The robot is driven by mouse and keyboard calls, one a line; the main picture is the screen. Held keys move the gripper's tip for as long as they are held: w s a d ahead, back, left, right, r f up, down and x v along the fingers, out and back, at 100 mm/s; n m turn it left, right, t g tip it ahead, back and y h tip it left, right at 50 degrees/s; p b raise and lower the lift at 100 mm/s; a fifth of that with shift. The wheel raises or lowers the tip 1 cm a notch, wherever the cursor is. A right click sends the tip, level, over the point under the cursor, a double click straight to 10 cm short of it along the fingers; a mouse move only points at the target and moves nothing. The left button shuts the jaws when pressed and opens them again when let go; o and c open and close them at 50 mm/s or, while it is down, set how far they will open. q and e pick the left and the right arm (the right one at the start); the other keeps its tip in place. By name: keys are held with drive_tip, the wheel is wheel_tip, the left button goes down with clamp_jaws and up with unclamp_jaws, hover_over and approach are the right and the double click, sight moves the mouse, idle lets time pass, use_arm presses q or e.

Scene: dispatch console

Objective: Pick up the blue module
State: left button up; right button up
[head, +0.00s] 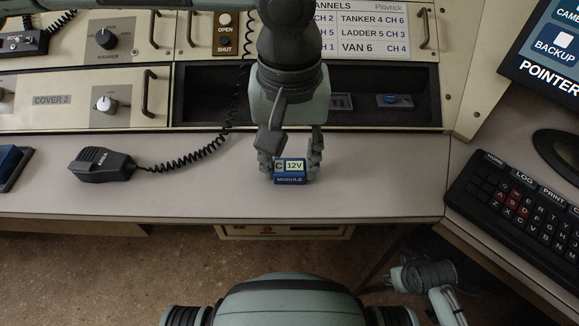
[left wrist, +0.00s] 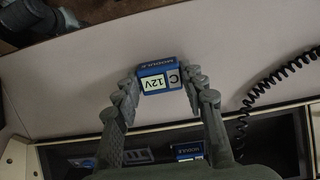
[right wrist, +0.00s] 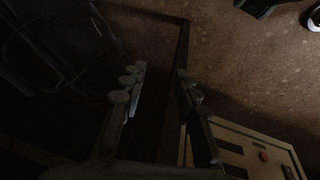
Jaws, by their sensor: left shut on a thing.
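The blue module (head: 290,180), labelled "C 12V" and "MODULE", is between the fingers of my left gripper (head: 290,162) over the grey desk. In the left wrist view the module (left wrist: 158,87) sits between both fingertips of the left gripper (left wrist: 160,92), which are shut on its sides. I cannot tell whether it touches the desk. My right gripper (right wrist: 160,90) is open, its fingers apart with nothing between them, low over the brown floor.
A black handset microphone (head: 102,165) with a coiled cord lies on the desk (head: 380,180) to the left. A keyboard (head: 520,205) and monitor (head: 548,45) stand at right. The desk between module and keyboard is clear.

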sight(289, 166)
use_arm(q)
drive_tip(key=c, duration=0.7)
use_arm(e)
drive_tip(key=shift+w, duration=0.15)
use_arm(q)
drive_tip(key=shift+r, duration=0.15)
